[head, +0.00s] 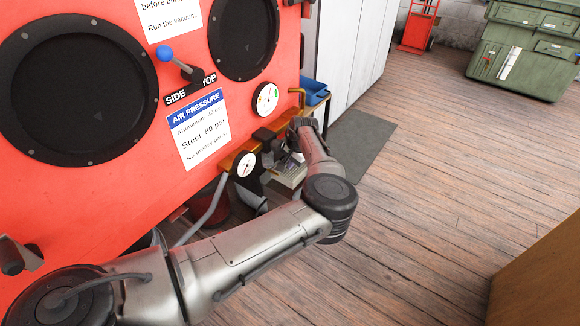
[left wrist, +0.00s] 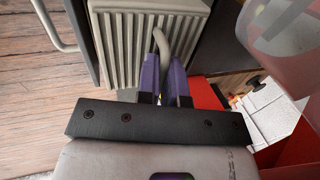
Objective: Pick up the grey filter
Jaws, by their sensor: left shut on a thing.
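The grey filter (left wrist: 137,38) is a pale ribbed block with a bent grey handle, at the top middle of the left wrist view. My left gripper (left wrist: 165,68) has purple fingers on either side of that handle and is shut on it. In the head view my left arm reaches to the right end of the red cabinet. Its fingertips are hard to make out there. A pale object (head: 291,174) shows just below the wrist; I cannot tell for sure that it is the filter. My right gripper is not in view.
The red blast cabinet (head: 110,205) fills the left, with pressure gauges (head: 266,98) and a hose close to my arm. A blue bin (head: 314,92) sits behind the wrist. Wooden floor (head: 430,170) is clear to the right. A brown box edge (head: 545,275) stands lower right.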

